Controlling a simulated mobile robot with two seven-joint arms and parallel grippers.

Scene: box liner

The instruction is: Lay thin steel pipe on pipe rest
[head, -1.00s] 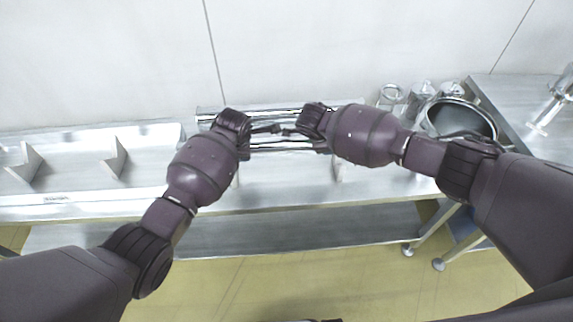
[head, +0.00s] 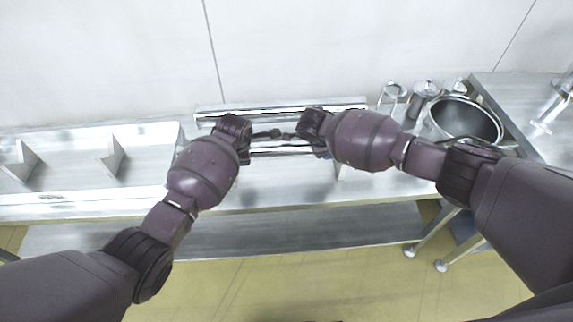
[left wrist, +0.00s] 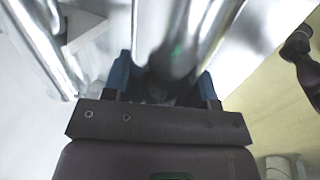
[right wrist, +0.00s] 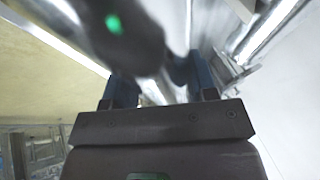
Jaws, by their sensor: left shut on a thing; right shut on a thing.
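A thin steel pipe (head: 285,150) lies crosswise in front of me, at the near side of both hands in the head view. My left gripper (head: 250,149) is shut on its left part. My right gripper (head: 322,148) is shut on its right part. In the left wrist view the shiny pipe (left wrist: 185,35) runs between the fingers. In the right wrist view the pipe is blurred and partly hidden between the fingers. Upright wedge-shaped supports (head: 110,157) stand at the left on the bench; I cannot tell which piece is the pipe rest.
Another long steel pipe (head: 290,110) lies behind, close to the wall. A large steel pot (head: 465,118) and several small metal vessels (head: 424,92) stand at the right. The steel bench (head: 300,198) has a narrow bare strip at its front edge.

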